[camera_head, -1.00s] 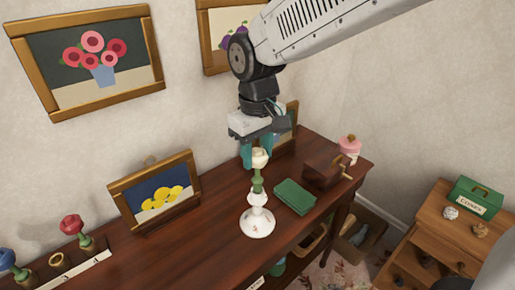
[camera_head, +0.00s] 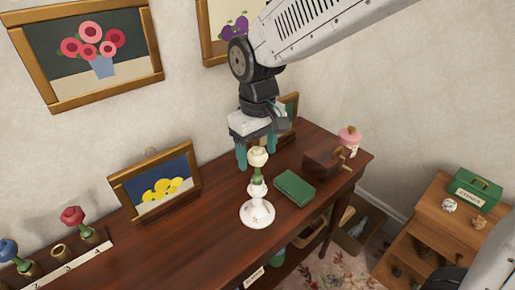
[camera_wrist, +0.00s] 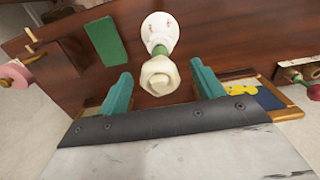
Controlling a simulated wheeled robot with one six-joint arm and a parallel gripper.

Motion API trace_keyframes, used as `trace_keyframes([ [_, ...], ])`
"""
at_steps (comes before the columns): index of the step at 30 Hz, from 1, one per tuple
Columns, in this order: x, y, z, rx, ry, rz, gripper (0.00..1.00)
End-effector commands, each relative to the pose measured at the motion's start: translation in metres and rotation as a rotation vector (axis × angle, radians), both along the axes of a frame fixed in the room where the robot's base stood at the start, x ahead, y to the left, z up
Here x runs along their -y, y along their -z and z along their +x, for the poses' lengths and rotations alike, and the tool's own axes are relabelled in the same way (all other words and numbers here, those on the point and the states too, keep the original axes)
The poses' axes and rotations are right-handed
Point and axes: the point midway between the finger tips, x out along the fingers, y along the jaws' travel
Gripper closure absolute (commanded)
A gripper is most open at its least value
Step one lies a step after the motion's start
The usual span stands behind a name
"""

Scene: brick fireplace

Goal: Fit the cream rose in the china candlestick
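The cream rose (camera_head: 258,157) stands upright with its green stem in the top of the white china candlestick (camera_head: 257,212). In the wrist view the rose head (camera_wrist: 159,76) lies between the fingers, with the candlestick's round base (camera_wrist: 160,33) beyond it. My gripper (camera_head: 256,158) is open around the rose head, one teal finger on each side. In the wrist view my gripper (camera_wrist: 162,88) shows gaps between both fingers and the petals. How deep the stem sits in the socket is hidden.
A green book (camera_head: 295,187) and a wooden grinder (camera_head: 323,163) lie right of the candlestick. A framed lemon picture (camera_head: 155,187) stands to the left. A numbered holder (camera_head: 75,265) with red and blue flowers is at far left.

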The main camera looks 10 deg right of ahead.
Motion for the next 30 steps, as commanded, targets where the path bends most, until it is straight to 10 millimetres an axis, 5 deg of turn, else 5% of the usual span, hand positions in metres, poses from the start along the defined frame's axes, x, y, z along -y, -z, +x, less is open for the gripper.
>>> trace_keyframes([
  [8,0.000,-0.006,0.000,0.001,0.000,0.001,0.33],
  [21,0.000,-0.071,0.000,0.002,0.000,0.001,0.33],
  [30,0.000,-0.078,0.000,0.000,0.000,0.000,0.33],
])
